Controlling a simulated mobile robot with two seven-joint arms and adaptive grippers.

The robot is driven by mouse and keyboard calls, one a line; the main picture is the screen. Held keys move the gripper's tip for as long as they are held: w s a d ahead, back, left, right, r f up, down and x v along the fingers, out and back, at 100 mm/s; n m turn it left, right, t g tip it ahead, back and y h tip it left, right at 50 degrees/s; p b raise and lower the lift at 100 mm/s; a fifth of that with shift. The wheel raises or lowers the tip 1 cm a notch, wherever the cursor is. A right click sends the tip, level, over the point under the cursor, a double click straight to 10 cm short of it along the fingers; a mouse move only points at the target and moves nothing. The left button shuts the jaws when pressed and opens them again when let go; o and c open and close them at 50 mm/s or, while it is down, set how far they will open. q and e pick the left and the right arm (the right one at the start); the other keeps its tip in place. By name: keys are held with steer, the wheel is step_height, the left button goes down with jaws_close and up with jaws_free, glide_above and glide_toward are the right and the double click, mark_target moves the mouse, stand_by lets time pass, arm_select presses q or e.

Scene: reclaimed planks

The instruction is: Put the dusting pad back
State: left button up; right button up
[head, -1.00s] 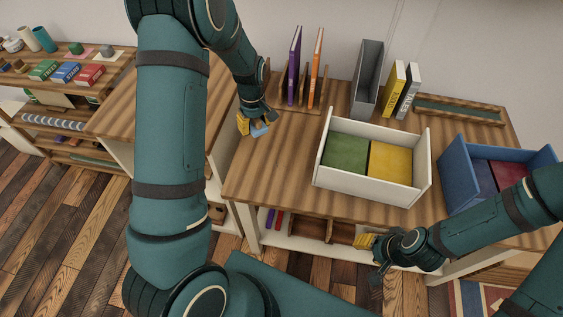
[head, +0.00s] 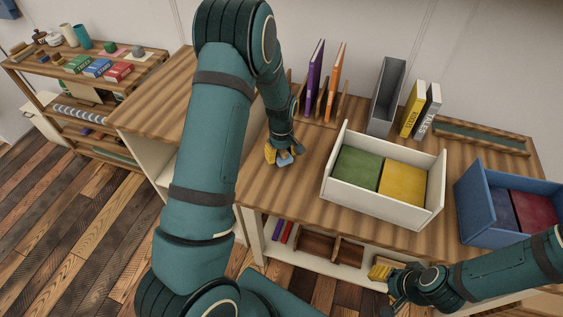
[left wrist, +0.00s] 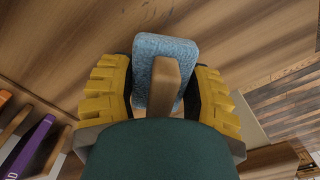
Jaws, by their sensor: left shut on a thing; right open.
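The dusting pad (left wrist: 162,53) is light blue with a wooden handle (left wrist: 164,84). In the left wrist view it sits between the yellow fingers of my left gripper (left wrist: 164,92), which is shut on it. In the head view my left gripper (head: 282,157) is low over the left part of the desk top, and a bit of the blue pad (head: 285,159) shows at its tips. I cannot tell whether the pad touches the wood. My right gripper (head: 388,281) is open and empty in front of the desk's front edge.
A white bin (head: 333,199) with green and yellow contents and a blue bin (head: 477,223) stand on the desk (head: 300,186). A book rack (head: 343,104), grey holder (head: 386,97) and green-inlaid wooden tray (head: 480,132) line the back. A shelf (head: 151,64) stands at far left.

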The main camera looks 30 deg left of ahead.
mark_target(281, 160)
arm_select(q)
step_height(281, 160, down, 4)
steer(key=shift+r+b, duration=0.25)
steer(key=shift+b, duration=0.1)
steer(key=shift+r, duration=0.1)
steer(key=shift+f, duration=0.25)
steer(key=o, duration=1.2)
steer(key=shift+r, duration=0.1)
steer(key=shift+r, duration=0.25)
step_height(281, 160, up, 12)
steer(key=shift+f+p, duration=0.1)
steer(key=shift+p, duration=1.15)
